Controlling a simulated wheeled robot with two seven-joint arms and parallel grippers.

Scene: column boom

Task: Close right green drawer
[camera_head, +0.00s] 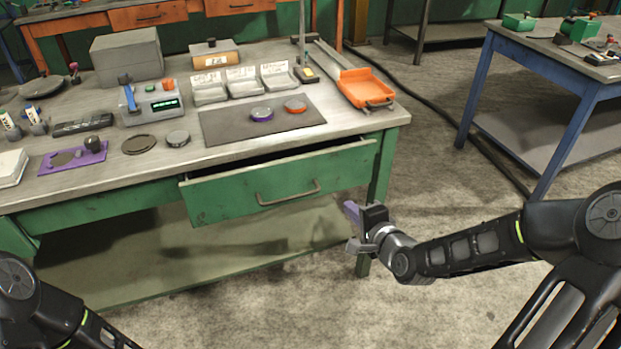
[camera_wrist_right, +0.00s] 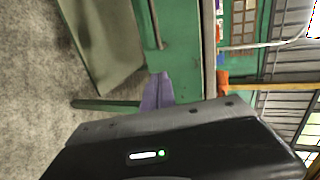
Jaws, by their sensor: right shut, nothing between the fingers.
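The green drawer (camera_head: 230,196) under the right part of the workbench is pulled partly out, with a dark gap above its front. Its grey bar handle (camera_head: 288,195) faces me. My right gripper (camera_head: 352,212) is just right of the drawer front near the bench's right leg, shut and empty. In the right wrist view its purple fingers (camera_wrist_right: 158,90) are together, by a green panel (camera_wrist_right: 183,45) with a bar handle (camera_wrist_right: 157,25). I cannot tell if they touch it. My left arm shows at the bottom left; its gripper is out of frame.
The workbench top (camera_head: 330,142) holds a dark mat (camera_head: 225,122) with two round pieces, an orange tray (camera_head: 366,88), a grey box (camera_head: 127,56) and small parts. A blue-legged table (camera_head: 550,52) stands at the right. The floor between is mostly clear, with a dark cable.

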